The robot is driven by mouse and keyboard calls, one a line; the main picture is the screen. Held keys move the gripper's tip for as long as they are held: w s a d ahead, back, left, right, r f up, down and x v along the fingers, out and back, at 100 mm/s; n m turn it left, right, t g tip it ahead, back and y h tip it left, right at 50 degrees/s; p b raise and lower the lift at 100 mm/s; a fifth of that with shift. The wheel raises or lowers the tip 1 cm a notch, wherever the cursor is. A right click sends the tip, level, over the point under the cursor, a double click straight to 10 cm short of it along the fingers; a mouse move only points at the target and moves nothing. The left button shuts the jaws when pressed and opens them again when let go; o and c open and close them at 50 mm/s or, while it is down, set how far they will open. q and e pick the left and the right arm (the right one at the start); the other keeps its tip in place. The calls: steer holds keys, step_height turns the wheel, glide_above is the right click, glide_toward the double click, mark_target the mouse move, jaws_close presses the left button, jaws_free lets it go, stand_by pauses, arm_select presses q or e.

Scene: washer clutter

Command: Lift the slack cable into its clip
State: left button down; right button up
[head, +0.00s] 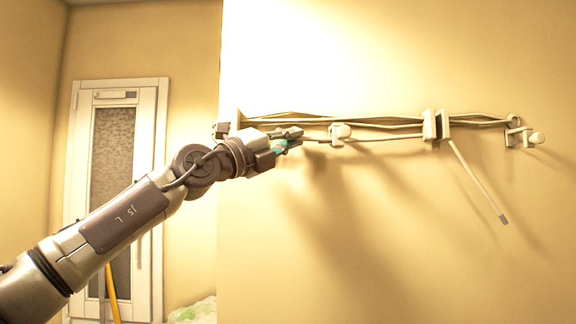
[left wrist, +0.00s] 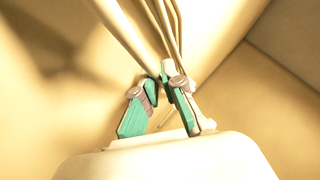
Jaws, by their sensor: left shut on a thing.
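My left gripper (head: 290,139) reaches in from the left to the wall and is shut on the slack cable (head: 390,137). The gripper also shows in the left wrist view (left wrist: 160,88), its teal-padded fingers close together; the exact hold on the cable is hard to see there. In the head view the cable runs right from the fingers, past a knobbed clip (head: 340,132), to a bracket (head: 430,126). Another knobbed clip (head: 520,137) is at the far right. My right gripper is not in view.
Several other cables (head: 380,121) run along the wall just above the gripper, close to it. They also show in the left wrist view (left wrist: 125,30). A white-framed door (head: 149,170) stands at the left. The wall below the cables is bare.

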arm_select(q)
steer(key=shift+r+n+t+b, duration=0.3)
steer(key=shift+r+t+b, duration=0.1)
steer(key=shift+r, duration=0.2)
steer(key=c, duration=1.5)
jaws_free()
steer(key=shift+c, duration=0.2)
steer(key=v, duration=1.2)
steer(key=shift+f, duration=0.2)
